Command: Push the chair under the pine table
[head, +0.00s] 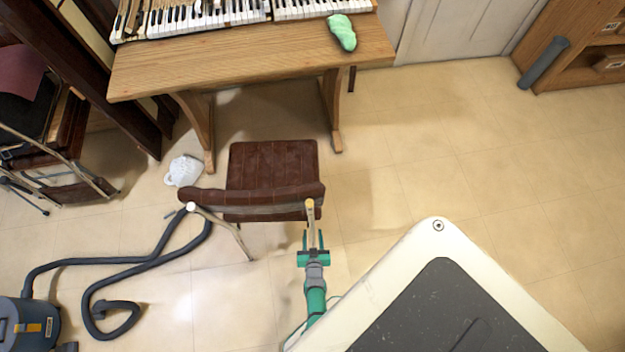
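The chair (273,163) has a brown padded seat and a brown backrest (250,199) on a pale tubular frame. It stands upright with its seat toward the pine table (245,75) and its backrest toward me. The seat's far edge lies between the two table legs in the picture, and the whole seat shows in front of the tabletop. My green gripper (313,240) is behind the backrest's right end. Its fingers are apart, with the chair's right frame tube showing between them. I cannot tell whether they touch the tube.
A piano keyboard (210,18) and a green cloth-like item (342,32) lie on the table. A white crumpled item (183,171) is on the floor by the left table leg. A vacuum cleaner (28,325) and its hose (110,262) lie at left.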

